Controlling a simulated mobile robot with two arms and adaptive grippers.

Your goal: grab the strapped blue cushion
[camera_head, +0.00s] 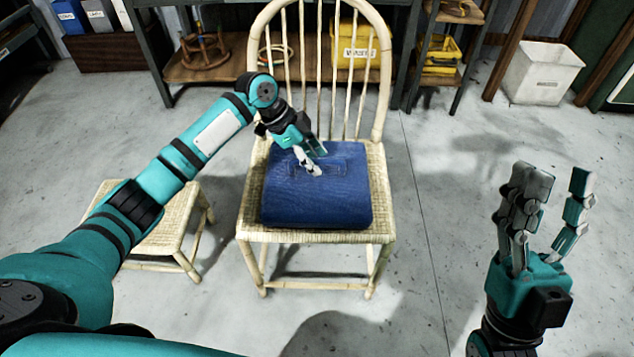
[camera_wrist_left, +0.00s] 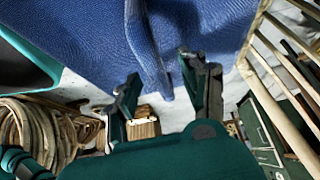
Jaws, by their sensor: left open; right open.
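The blue cushion (camera_head: 315,205) lies on the woven seat of the rattan chair (camera_head: 245,215). A strap handle (camera_head: 335,167) shows on its top. My left gripper (camera_head: 315,160) is over the top of the cushion at the strap. In the left wrist view the cushion (camera_wrist_left: 75,40) fills the upper part, and its blue strap (camera_wrist_left: 148,55) reaches down between my two open fingers (camera_wrist_left: 168,90). The fingers are not closed on it; contact is hard to tell. My right gripper (camera_head: 552,190) is open and empty, apart from the chair at the right.
The spindle backrest (camera_head: 385,60) rises behind the cushion. A small woven stool (camera_head: 165,235) stands at the left. Shelves with yellow bins (camera_head: 357,50) stand behind, and a white bin (camera_head: 540,75) sits at the back right. Floor right of the chair is clear.

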